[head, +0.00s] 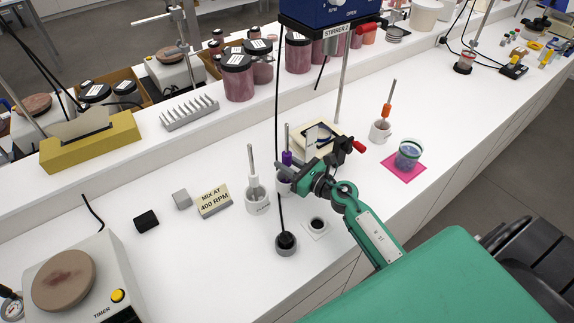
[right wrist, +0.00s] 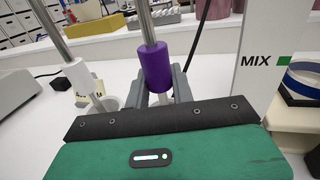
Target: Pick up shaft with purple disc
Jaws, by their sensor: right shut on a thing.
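The shaft with the purple disc stands upright in the head view. Its purple disc (head: 287,158) is a cylinder on the grey rod (head: 286,134). My right gripper (head: 293,180) is shut on this shaft, just below the purple part. In the right wrist view the purple disc (right wrist: 155,66) stands between the dark fingers (right wrist: 158,92), with the rod (right wrist: 146,20) above it. A white cup (head: 281,187) is mostly hidden behind the gripper, so I cannot tell whether the shaft's lower end is inside it. My left gripper is not in view.
A cup (head: 380,131) with an orange-disc shaft is further right. The stirrer (head: 333,27) and its post stand behind. A jar (head: 408,154) sits on a pink mat (head: 391,168).

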